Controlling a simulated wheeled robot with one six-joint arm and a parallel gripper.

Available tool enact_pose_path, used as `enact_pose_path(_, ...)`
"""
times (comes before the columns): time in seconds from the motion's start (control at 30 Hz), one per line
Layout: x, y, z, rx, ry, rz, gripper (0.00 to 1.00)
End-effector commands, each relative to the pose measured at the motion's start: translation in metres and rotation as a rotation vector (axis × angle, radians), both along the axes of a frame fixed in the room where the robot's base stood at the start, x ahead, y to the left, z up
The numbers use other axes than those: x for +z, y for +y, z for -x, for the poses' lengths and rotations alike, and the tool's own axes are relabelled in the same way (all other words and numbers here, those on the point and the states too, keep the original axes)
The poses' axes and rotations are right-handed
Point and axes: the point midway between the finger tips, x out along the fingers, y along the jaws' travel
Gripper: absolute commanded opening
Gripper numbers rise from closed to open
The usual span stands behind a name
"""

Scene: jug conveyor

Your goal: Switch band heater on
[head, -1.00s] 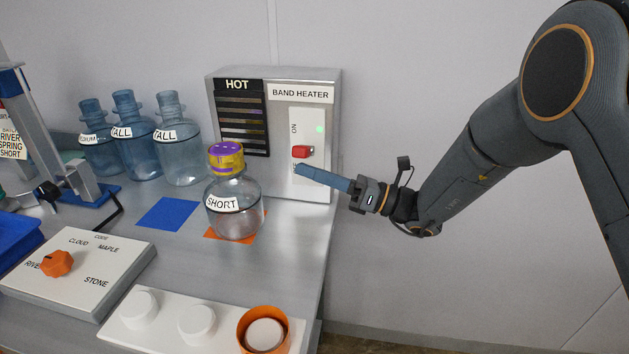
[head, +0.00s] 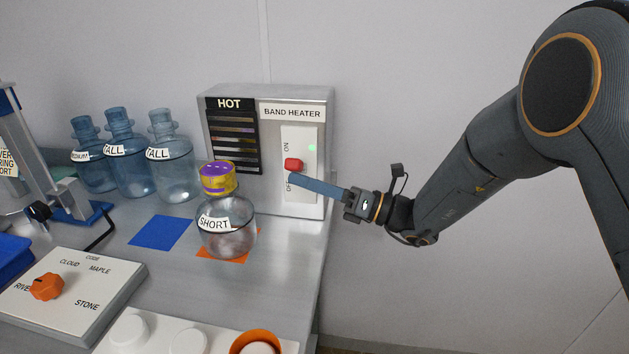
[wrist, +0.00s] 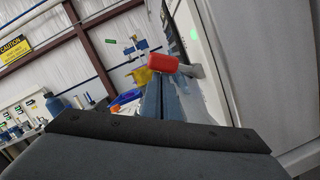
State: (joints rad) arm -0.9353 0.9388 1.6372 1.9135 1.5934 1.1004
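The band heater (head: 327,150) is a grey box at the back right of the bench. Its white switch panel (head: 311,186) has ON above and OFF below. The red switch knob (head: 294,164) sits between the two labels, nearer ON. A green light (head: 312,147) glows on the panel. My gripper (head: 292,179) has its blue fingers shut together and empty. Their tips are directly under the red knob, close against it; contact is hard to tell. The wrist view shows the red knob (wrist: 162,62) just over the fingertips (wrist: 161,80).
A SHORT jug (head: 229,240) with a purple and yellow cap stands on an orange square left of my gripper. Several blue jugs (head: 172,180) stand behind it. A dial box (head: 90,322) lies in front. The wall side right of the heater is free.

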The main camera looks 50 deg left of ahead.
Motion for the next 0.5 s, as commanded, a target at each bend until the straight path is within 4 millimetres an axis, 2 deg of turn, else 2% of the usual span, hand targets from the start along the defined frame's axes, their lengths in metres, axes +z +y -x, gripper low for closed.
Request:
enact_pose_path(0.03,0.012,0.003,-0.002,-0.003,-0.004,-0.023,0.0)
enact_pose_path(0.27,0.014,0.003,-0.002,-0.004,-0.005,-0.029,0.0)
enact_pose_path(0.37,0.007,0.0,-0.001,-0.005,-0.005,-0.027,0.0)
enact_pose_path(0.5,-0.016,-0.011,0.002,-0.008,-0.001,-0.014,0.0)
